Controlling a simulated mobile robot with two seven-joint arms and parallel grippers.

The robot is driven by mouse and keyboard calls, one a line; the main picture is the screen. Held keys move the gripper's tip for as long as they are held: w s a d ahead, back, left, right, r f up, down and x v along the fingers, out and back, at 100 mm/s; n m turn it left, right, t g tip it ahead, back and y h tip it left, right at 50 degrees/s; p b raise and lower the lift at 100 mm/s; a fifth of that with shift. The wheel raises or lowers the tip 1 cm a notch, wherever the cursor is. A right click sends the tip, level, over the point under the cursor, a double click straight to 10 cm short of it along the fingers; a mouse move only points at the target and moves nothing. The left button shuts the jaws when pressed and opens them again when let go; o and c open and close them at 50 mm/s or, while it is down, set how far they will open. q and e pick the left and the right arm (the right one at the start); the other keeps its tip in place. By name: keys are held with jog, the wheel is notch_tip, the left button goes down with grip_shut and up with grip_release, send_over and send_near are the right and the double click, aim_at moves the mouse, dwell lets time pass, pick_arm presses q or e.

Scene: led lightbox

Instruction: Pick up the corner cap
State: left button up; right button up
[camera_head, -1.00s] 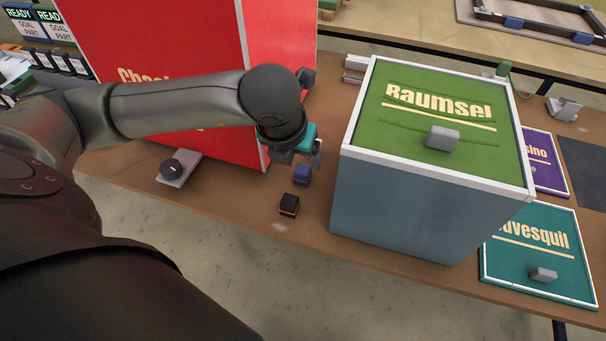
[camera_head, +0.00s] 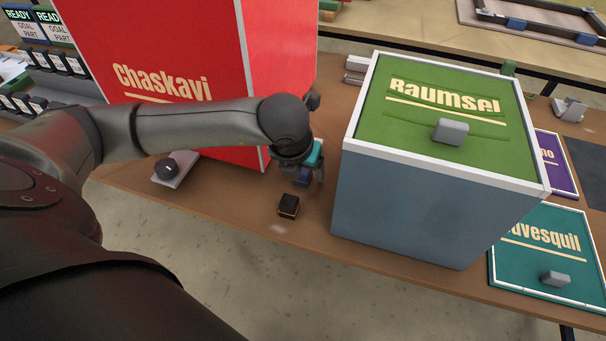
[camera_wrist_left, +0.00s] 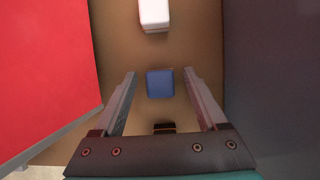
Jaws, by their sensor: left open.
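Which small block is the corner cap cannot be told for sure. A blue block (camera_head: 303,178) sits on the table, partly hidden by my left gripper (camera_head: 312,178). In the left wrist view, the blue block (camera_wrist_left: 160,83) lies between the open fingers (camera_wrist_left: 161,84), with a gap on each side. A black block with a gold band (camera_head: 288,205) sits nearer the front edge; it also shows in the left wrist view (camera_wrist_left: 164,128), partly hidden by the gripper body. A white block (camera_wrist_left: 154,14) lies beyond the fingertips. My right gripper is not in view.
A tall red Chaskavi panel (camera_head: 170,60) stands left of the gripper. A large box with a green Raumsel top (camera_head: 430,150) stands close on the right. A dark knob on a plate (camera_head: 176,168) lies at the left. Teal Luvesquil (camera_head: 535,250) and purple panels lie at the right.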

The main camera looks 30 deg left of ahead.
pick_arm(q)
jog(key=shift+f, duration=0.1)
jog(key=shift+c, duration=0.4)
grip_shut()
